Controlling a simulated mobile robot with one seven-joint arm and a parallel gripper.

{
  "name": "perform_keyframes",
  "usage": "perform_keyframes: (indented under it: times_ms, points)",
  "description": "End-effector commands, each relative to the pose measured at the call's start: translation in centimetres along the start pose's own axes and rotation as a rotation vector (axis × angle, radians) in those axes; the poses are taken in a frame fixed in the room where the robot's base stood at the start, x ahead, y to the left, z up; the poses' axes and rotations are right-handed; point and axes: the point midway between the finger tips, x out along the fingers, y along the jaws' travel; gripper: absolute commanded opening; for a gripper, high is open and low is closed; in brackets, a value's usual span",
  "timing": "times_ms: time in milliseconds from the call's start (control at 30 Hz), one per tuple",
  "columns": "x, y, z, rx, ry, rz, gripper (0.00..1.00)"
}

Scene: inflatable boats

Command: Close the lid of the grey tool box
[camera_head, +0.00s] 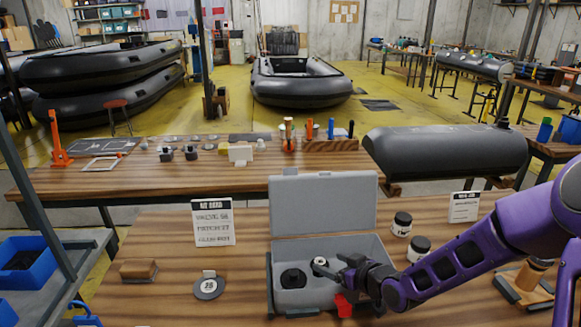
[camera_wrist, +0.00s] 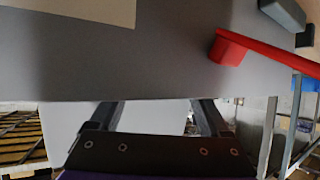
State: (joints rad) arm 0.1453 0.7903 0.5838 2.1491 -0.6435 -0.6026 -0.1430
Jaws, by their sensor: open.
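The grey tool box stands on the near wooden table, with its lid (camera_head: 323,203) raised nearly upright at the back. The box body (camera_head: 373,249) holds a black round part (camera_head: 293,279) and a white-and-black part (camera_head: 320,265). A red piece (camera_head: 344,304) shows at the box's front; a red piece (camera_wrist: 232,50) also shows in the wrist view against a wide grey surface. My gripper (camera_head: 343,272) is over the right part of the box opening, in front of the lid. In the wrist view my gripper (camera_wrist: 158,105) has its fingers apart, with nothing seen held between them.
Two dark jars (camera_head: 402,224) (camera_head: 419,249) stand right of the box. A sign (camera_head: 213,222), a brown block (camera_head: 138,270) and a round disc (camera_head: 209,286) are to its left. A second bench (camera_head: 230,182) with a grey boat tube (camera_head: 445,150) lies behind.

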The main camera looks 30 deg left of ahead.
Motion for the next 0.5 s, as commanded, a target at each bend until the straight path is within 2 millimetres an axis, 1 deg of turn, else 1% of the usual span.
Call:
perform_keyframes:
  times_ms: [33,133,500]
  points:
    - [0.43,-0.01,0.01,0.000,0.000,0.000,0.80]
    - [0.81,0.02,0.02,0.000,-0.001,0.000,0.80]
    - [0.91,0.03,0.01,0.000,-0.001,0.001,0.80]
